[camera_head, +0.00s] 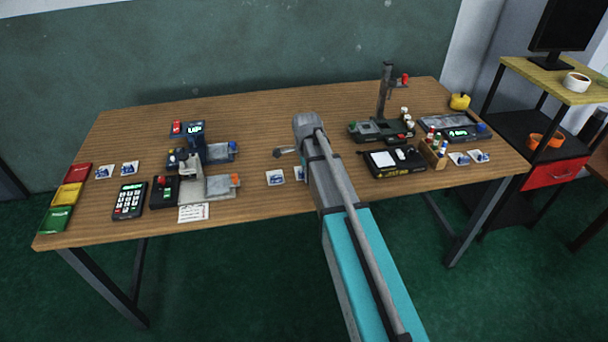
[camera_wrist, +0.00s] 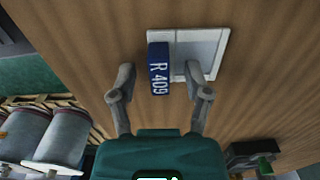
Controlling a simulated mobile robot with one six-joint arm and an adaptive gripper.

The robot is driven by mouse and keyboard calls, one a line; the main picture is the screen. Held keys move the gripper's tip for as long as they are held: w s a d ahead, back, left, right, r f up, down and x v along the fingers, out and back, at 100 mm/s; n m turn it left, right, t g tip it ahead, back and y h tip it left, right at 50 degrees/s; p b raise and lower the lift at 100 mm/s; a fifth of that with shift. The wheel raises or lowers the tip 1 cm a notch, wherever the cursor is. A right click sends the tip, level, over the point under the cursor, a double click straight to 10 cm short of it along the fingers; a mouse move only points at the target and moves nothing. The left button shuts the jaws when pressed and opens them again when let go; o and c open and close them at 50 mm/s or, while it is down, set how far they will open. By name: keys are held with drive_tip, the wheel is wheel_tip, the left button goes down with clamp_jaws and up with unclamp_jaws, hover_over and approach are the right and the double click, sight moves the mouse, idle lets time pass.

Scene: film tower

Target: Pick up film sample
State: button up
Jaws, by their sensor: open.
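My gripper (camera_wrist: 160,75) is open, with one finger on each side of the blue label. The right finger overlaps the white tile. I cannot tell whether either finger touches it. In the head view my arm reaches over the middle of the table and hides most of the gripper. Small picture tiles lie at the left (camera_head: 104,172), near my arm (camera_head: 275,177) and at the right (camera_head: 458,158).
Equipment (camera_head: 205,165) and a keypad (camera_head: 129,200) occupy the table's left. A post stand (camera_head: 384,95), a black tray (camera_head: 395,162) and a bottle box (camera_head: 434,153) stand at the right. Grey cylinders (camera_wrist: 62,137) are close at the wrist view's lower left. The table's back middle is clear.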

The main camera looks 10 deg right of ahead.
clamp_jaws()
drive_tip(key=shift+r, duration=0.15)
idle(0.4)
wheel_tip(320, 180, up, 3)
drive_tip(key=p, duration=0.3)
drive_tip(key=s+r+p, duration=0.9)
drive_tip(key=s+p, duration=0.1)
drive_tip(key=s, duration=0.4)
drive_tip(key=shift+r, duration=0.35)
drive_tip(key=shift+s, duration=0.1)
idle(0.4)
